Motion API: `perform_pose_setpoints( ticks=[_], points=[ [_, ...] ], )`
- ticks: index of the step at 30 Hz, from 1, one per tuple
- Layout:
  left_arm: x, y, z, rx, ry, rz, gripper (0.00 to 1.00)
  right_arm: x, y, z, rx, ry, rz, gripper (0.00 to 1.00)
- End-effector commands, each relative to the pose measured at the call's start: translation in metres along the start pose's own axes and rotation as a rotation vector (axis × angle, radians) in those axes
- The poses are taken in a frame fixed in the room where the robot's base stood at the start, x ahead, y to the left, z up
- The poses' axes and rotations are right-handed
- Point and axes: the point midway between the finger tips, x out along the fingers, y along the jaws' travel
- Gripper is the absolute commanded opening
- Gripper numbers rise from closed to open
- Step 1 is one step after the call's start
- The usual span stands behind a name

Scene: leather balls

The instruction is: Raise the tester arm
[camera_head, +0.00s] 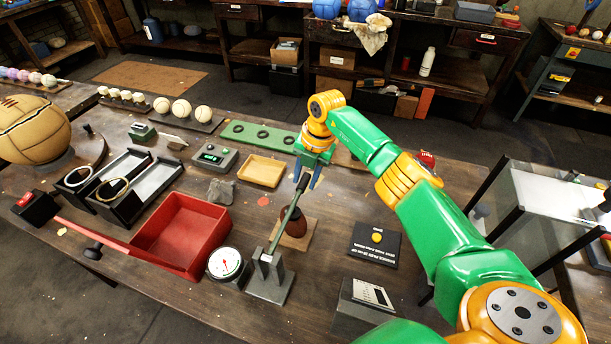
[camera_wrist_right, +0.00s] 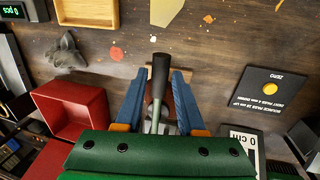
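The tester arm (camera_head: 287,217) is a thin greenish lever with a dark handle. It slopes up from a grey metal stand (camera_head: 270,278) beside a round dial gauge (camera_head: 226,263). Its dark handle (camera_wrist_right: 159,78) also shows in the right wrist view. My right gripper (camera_head: 310,181) is at the handle's upper end. In the wrist view its blue fingers (camera_wrist_right: 160,88) stand apart on either side of the handle, with gaps visible. A brown rounded object (camera_head: 296,228) on a wooden pad is partly behind the lever. My left gripper is out of view.
A red open tray (camera_head: 184,237) lies left of the gauge. A small wooden tray (camera_head: 261,171) and a green strip with rings (camera_head: 258,135) lie behind. A black sign with a yellow button (camera_head: 376,243) and a grey display box (camera_head: 364,305) are at right.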

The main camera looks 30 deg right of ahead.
Motion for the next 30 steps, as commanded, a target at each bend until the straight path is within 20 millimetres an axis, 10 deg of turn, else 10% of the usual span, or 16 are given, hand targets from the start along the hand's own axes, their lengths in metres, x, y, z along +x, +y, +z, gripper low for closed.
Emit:
perform_pose_setpoints(
  ticks=[4,30],
  points=[
    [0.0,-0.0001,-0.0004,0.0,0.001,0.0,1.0,-0.0002,0.0,0.0,0.0,0.0,0.0,0.0],
    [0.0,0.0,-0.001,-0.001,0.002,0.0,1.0,-0.0006,0.0001,0.0004,0.0,-0.001,0.001,0.0]
  ],
)
